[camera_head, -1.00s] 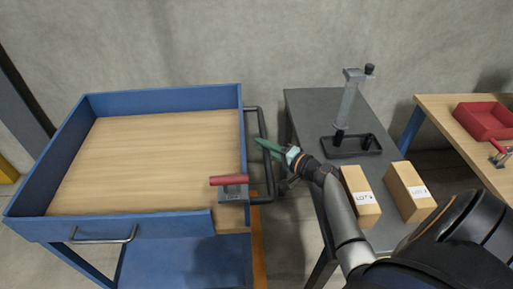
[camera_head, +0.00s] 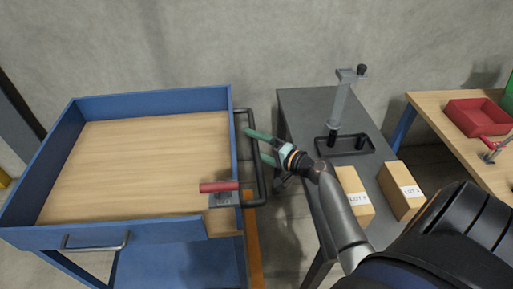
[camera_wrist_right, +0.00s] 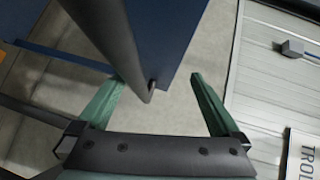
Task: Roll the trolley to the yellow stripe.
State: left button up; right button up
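The trolley (camera_head: 150,215) stands at the left in the head view, a blue frame with a wooden top. Its dark bar handle (camera_head: 256,111) runs along its right side. My right gripper (camera_head: 255,145) is open at this handle, its green fingers spread with tips by the bar. In the right wrist view the bar (camera_wrist_right: 105,30) reaches down to the gap between the fingertips (camera_wrist_right: 155,78); whether it touches them I cannot tell. An orange-yellow floor stripe (camera_head: 254,245) shows beside the trolley's right side. A yellow patch (camera_head: 4,179) shows at the far left edge. My left gripper is not in view.
A red lever (camera_head: 218,187) on a grey base sits at the trolley's near right edge. A dark table (camera_head: 300,100) to the right bears a grey stand (camera_head: 341,100) and two cartons (camera_head: 402,190). A wooden bench with a red bin (camera_head: 475,118) is farther right. A concrete wall closes the back.

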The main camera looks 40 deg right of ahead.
jog(key=shift+y, duration=0.3)
jog(key=s+a+r, duration=0.1)
jog(key=r, duration=0.1)
jog(key=s+r+p, duration=0.1)
jog(key=r, duration=0.1)
jog(key=a+r, duration=0.1)
jog(key=r, duration=0.1)
jog(key=shift+s+a+r+p, duration=0.25)
jog(key=shift+s+a+p, duration=0.05)
jog(key=shift+s+a, duration=0.1)
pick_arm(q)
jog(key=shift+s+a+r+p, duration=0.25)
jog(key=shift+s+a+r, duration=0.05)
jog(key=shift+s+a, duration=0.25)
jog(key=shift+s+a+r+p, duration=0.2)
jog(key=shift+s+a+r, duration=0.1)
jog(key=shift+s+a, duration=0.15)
pick_arm(e)
jog(key=s+a+r, duration=0.3)
jog(key=s+a, duration=0.2)
jog(key=s, duration=0.2)
jog(key=shift+s+r, duration=0.2)
jog(key=shift+r, duration=0.1)
